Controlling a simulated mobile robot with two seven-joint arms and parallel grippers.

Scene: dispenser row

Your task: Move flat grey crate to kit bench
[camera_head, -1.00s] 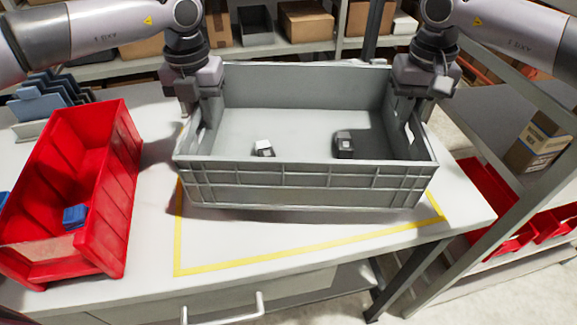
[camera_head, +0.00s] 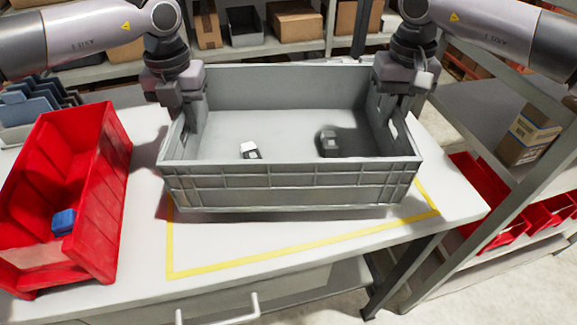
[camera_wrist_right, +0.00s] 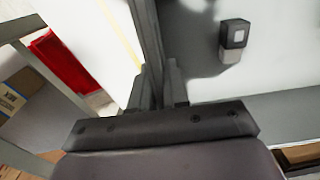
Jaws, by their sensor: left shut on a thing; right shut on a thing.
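The flat grey crate (camera_head: 290,190) is in the middle of the head view, over the white bench (camera_head: 225,250) with the yellow outline. A shadow shows under its front edge; I cannot tell for sure how far it is off the bench. Two small grey-and-white items (camera_head: 250,150) and (camera_head: 328,143) lie inside. My left gripper (camera_head: 193,122) is shut on the crate's left end wall. My right gripper (camera_head: 388,115) is shut on its right end wall. In the right wrist view the right fingers (camera_wrist_right: 158,85) straddle the wall, with one item inside the crate beside it.
A red bin (camera_head: 70,190) with a blue item stands close to the crate's left. Blue-grey panels (camera_head: 35,105) stand behind it. Shelves with boxes (camera_head: 295,22) run along the back. A rack with red bins (camera_head: 490,205) is on the right. The bench front is clear.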

